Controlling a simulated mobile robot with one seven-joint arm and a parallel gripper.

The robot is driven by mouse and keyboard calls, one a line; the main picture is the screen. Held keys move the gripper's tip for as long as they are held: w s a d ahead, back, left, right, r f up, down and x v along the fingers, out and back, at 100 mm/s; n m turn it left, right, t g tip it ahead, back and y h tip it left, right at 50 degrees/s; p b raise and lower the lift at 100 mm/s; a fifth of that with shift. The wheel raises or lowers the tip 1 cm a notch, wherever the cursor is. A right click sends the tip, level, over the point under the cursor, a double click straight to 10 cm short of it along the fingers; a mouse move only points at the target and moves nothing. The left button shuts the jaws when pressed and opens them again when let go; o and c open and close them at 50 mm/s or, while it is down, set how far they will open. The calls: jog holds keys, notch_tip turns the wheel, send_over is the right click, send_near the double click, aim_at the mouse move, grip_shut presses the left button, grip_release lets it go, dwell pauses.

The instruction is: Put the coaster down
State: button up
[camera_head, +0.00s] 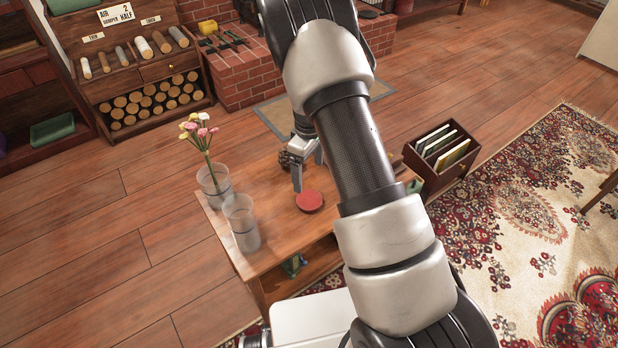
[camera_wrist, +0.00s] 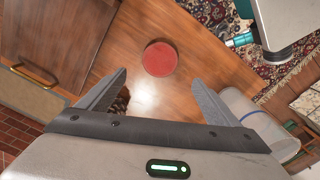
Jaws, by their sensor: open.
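The coaster (camera_head: 310,201) is a round red disc lying flat on the wooden table (camera_head: 262,256). In the wrist view the coaster (camera_wrist: 160,59) lies on the bare tabletop, beyond the fingertips and roughly centred between them. My gripper (camera_head: 297,178) is just above the table, close beside the coaster on its far left side in the head view. In the wrist view my gripper (camera_wrist: 158,80) has its two fingers spread wide with nothing between them. The coaster appears apart from both fingers. My arm hides part of the table's right side.
Two glass vessels stand at the table's left end: one with flowers (camera_head: 213,180) and an empty one (camera_head: 242,222). A brown pinecone-like object (camera_wrist: 120,104) sits by the left finger. A box of upright boards (camera_head: 441,158) stands to the right. Tabletop around the coaster is clear.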

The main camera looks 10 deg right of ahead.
jog(key=s+a+r+m+t+y, duration=0.15)
jog(key=s+r, duration=0.35)
jog(key=r, duration=0.8)
jog(key=s+r+m+t, duration=0.1)
jog(key=s+r+m, duration=0.3)
jog(key=r, duration=0.9)
jog(key=s+d+r+m+t, duration=0.1)
jog(key=s+r, duration=0.3)
jog(key=s, duration=0.5)
jog(key=s+r+m+t+h, duration=0.1)
jog(key=s+r+m+t, duration=0.1)
jog(key=s, duration=0.8)
notch_tip(320, 180, up, 3)
jog(key=shift+s+d+f+m, duration=0.2)
jog(key=shift+d+m, duration=0.15)
jog(key=shift+m, duration=0.2)
jog(key=shift+r+h, duration=0.1)
jog(key=shift+h, duration=0.15)
